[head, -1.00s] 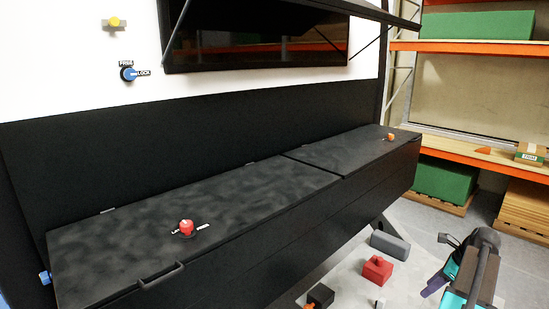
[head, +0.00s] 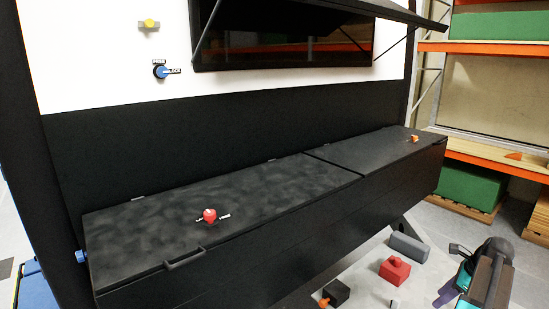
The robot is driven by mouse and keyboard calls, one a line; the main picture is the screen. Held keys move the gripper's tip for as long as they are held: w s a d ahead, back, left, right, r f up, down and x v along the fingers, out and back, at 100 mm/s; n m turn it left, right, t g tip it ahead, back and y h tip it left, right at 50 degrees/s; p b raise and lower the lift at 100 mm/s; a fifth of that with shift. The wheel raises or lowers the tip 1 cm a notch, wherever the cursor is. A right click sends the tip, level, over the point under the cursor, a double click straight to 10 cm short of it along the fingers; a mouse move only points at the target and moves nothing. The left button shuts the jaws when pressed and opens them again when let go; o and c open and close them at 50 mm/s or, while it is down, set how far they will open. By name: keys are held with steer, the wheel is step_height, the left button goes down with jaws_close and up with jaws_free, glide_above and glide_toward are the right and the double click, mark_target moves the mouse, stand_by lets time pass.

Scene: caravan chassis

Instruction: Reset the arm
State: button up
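In front of me is a long black bench box (head: 180,215) with two flat lids, both lying closed. A red knob (head: 209,215) with a small label sits on the nearer lid. A small orange knob (head: 413,139) sits on the farther lid.
On the floor lie a red block (head: 395,270), a grey block (head: 409,248) and a black block (head: 336,292). Orange shelving (head: 490,46) stands at right. A blue lock knob (head: 160,71) is on the white wall.

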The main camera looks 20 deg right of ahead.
steer(key=w+a+f+n+g, duration=0.1)
steer(key=w+a+f+n, duration=0.4)
steer(key=a, duration=0.4)
steer(key=w+a+f+n+g, duration=0.1)
steer(key=w+a+f+n, duration=0.2)
steer(key=w+a+n, duration=0.5)
steer(key=w+a+f+n+g, duration=0.1)
steer(key=w+a+f, duration=0.3)
steer(key=a, duration=0.7)
steer(key=s+a+f+n+h, duration=0.1)
steer(key=a+f+n, duration=0.2)
steer(key=a+n, duration=0.5)
steer(key=a+f+n+g, duration=0.1)
steer(key=a+f+n, duration=0.2)
steer(key=a, duration=0.9)
steer(key=s+a+f+n+h, duration=0.1)
steer(key=a+f+n, duration=0.2)
steer(key=a+n, duration=0.5)
steer(key=s+a+f+m+g+b, duration=0.1)
steer(key=s+f+g+b, duration=0.2)
steer(key=s+f, duration=1)
steer(key=s+f+m+g+b, duration=0.1)
steer(key=s+f+b, duration=0.8)
steer(key=f, duration=0.9)
steer(key=s+g, duration=0.1)
steer(key=s, duration=0.2)
steer(key=shift+s+a+g+b, duration=0.35)
steer(key=shift+a+g+b, duration=0.05)
